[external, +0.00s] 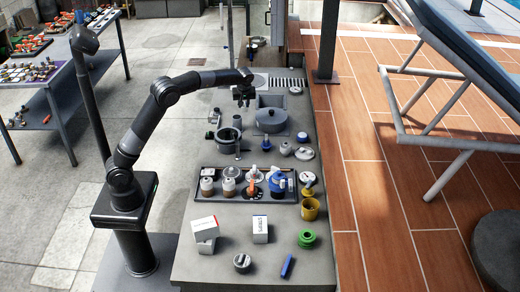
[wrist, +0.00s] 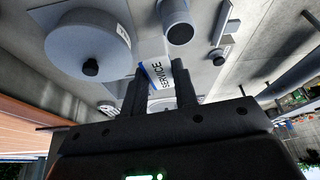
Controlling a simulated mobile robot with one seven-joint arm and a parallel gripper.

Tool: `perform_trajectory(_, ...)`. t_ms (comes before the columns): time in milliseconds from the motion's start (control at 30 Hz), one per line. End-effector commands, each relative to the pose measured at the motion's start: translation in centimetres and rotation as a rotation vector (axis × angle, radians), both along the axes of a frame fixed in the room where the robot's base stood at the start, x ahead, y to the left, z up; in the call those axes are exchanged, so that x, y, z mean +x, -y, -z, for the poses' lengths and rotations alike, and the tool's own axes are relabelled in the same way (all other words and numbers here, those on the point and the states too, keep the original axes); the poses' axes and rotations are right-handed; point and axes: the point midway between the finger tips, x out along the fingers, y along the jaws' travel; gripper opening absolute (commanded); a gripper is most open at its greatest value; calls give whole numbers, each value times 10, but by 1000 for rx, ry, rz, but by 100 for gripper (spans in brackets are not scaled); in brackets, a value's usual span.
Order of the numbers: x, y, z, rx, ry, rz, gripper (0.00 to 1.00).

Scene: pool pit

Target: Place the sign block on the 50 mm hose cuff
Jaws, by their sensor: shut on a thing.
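My gripper (wrist: 160,88) is shut on the sign block (wrist: 156,74), a white piece with a blue stripe and the word SERVICE, seen between the fingers in the wrist view. In the external view my gripper (external: 242,101) hangs over the far part of the counter, just left of the grey lidded pot; the block is too small to make out there. A grey round cuff with a dark open mouth (wrist: 177,24) stands beyond the fingertips in the wrist view, apart from the block. It looks like the hose cuff, but I cannot read its size.
The grey pot (external: 271,122) also shows in the wrist view (wrist: 86,48). A bracket-like part (wrist: 221,48) lies on the cuff's other side. A dark tray (external: 238,199) with several fittings, white boxes (external: 205,229), a yellow cup (external: 310,209) and green rings (external: 306,239) stand nearer.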

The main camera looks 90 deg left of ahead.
Motion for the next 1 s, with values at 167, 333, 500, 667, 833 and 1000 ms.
perform_trajectory(167,-7,56,-31,5,-1,-135,4)
perform_trajectory(333,-14,82,-46,13,-3,-221,4)
perform_trajectory(500,-21,71,-38,15,-4,-249,4)
perform_trajectory(667,-28,35,-16,15,-6,-250,4)
perform_trajectory(833,-34,-1,6,14,-4,-248,4)
perform_trajectory(1000,-38,-23,19,15,-3,-245,4)
